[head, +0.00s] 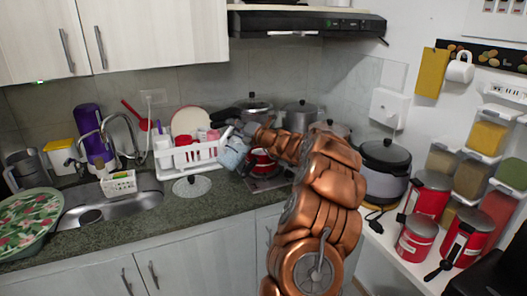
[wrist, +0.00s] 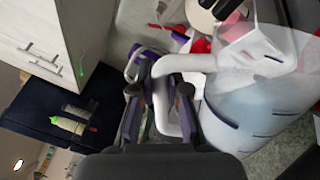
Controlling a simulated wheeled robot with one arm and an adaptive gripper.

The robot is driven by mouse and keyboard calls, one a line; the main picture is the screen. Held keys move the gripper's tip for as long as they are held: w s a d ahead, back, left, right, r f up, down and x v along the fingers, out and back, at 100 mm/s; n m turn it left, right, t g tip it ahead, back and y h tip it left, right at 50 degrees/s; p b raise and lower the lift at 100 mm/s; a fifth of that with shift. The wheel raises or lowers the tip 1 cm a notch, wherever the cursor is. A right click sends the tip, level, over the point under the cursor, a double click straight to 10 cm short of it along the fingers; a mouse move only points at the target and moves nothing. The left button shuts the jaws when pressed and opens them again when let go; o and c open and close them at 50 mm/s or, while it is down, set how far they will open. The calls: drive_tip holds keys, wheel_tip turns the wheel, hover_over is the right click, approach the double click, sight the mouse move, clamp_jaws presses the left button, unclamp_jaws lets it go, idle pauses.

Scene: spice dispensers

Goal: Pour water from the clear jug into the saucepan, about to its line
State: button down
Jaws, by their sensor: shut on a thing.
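The clear jug (head: 233,153) is in the air in the head view, at the left of the stove, and looks somewhat tilted. It fills the right of the wrist view (wrist: 255,105), with pale blue water and dark level marks on its wall. My gripper (wrist: 158,100) is shut on the jug's white handle. In the head view my gripper (head: 250,136) is at the jug's upper right. A red saucepan (head: 262,165) sits on the stove just right of the jug, partly hidden by my arm. Its inside and line cannot be made out. No falling stream shows.
A glass lid (head: 192,186) lies on the counter left of the jug. A white dish rack (head: 187,157) stands behind it. Steel pots (head: 300,116) stand at the back of the stove. A rice cooker (head: 385,168) and red canisters (head: 416,238) are at right.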

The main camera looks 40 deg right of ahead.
sight(228, 134)
drive_tip(key=shift+a+f+n+b, duration=0.3)
drive_tip(key=shift+f+b, duration=0.2)
drive_tip(key=shift+b, duration=0.4)
drive_tip(key=shift+a+f+n+b, duration=0.45)
drive_tip(key=shift+f+n+b, duration=0.25)
drive_tip(key=shift+b, duration=0.35)
drive_tip(key=shift+s+a+n+b, duration=0.15)
drive_tip(key=shift+a+n+b, duration=0.65)
drive_tip(key=shift+b, duration=0.25)
drive_tip(key=a+f+n+b, duration=0.1)
drive_tip(key=b, duration=0.2)
drive_tip(key=shift+s+a+f, duration=0.1)
drive_tip(key=shift+a+f, duration=0.2)
drive_tip(key=shift+f, duration=0.05)
drive_tip(key=a+f+n+b, duration=0.1)
drive_tip(key=b, duration=0.2)
drive_tip(key=shift+s+a+f+n, duration=0.1)
drive_tip(key=shift+a+n, duration=0.3)
drive_tip(key=a+n+b, duration=0.1)
drive_tip(key=b, duration=0.1)
drive_tip(key=a+f+n+b, duration=0.1)
drive_tip(key=n+b, duration=0.1)
drive_tip(key=a+n+b, duration=0.1)
drive_tip(key=b, duration=0.1)
drive_tip(key=shift+s+a+f+h, duration=0.15)
drive_tip(key=shift+s+f+h, duration=0.15)
drive_tip(key=shift+h, duration=0.1)
drive_tip(key=shift+r, duration=0.1)
